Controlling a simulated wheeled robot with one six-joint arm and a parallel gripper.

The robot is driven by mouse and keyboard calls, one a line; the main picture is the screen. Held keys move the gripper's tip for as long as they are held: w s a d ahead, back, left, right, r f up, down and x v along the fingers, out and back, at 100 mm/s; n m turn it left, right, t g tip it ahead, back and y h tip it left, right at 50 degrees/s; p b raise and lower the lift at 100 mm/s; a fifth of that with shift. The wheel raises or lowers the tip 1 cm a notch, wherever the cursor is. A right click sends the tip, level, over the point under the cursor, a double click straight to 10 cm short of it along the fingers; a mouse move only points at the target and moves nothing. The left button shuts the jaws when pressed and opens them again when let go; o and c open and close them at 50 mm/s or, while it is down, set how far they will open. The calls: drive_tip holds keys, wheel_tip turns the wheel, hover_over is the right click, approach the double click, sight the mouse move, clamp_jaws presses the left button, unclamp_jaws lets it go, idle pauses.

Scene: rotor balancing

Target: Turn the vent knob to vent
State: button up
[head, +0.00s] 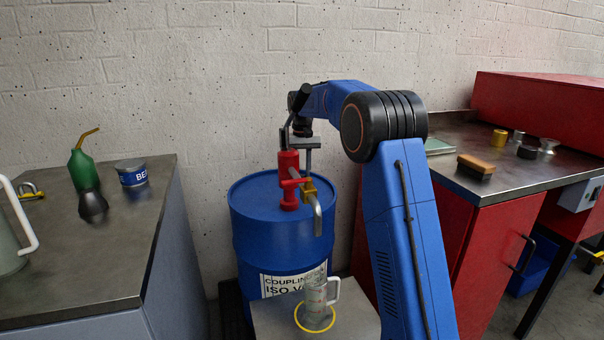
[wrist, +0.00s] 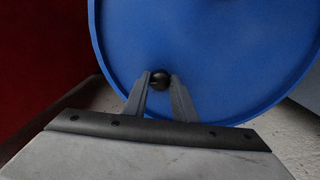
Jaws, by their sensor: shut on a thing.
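The vent knob (wrist: 160,77) is a small round black knob at the top face of the blue drum (head: 252,200), near its rim. In the wrist view, my gripper (wrist: 160,84) has its two grey fingers closed on the knob, one on each side. The knob's markings and setting cannot be seen. In the head view, my gripper (head: 308,160) reaches down over the drum behind the red pump, and the knob is hidden there. The drum's top also shows in the wrist view (wrist: 220,50).
A red pump (head: 289,180) with a bent metal spout stands on the drum, close to my gripper. A clear measuring jug (head: 315,298) stands on a yellow ring on a low stand below the spout. A left bench (head: 110,245) and a red right bench (head: 480,230) flank the drum.

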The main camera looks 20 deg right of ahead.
sight(302, 175)
drive_tip(key=shift+r, duration=0.1)
drive_tip(key=o, duration=1)
drive_tip(key=shift+o, duration=0.2)
wheel_tip(302, 175, up, 17)
drive_tip(key=shift+r, duration=0.15)
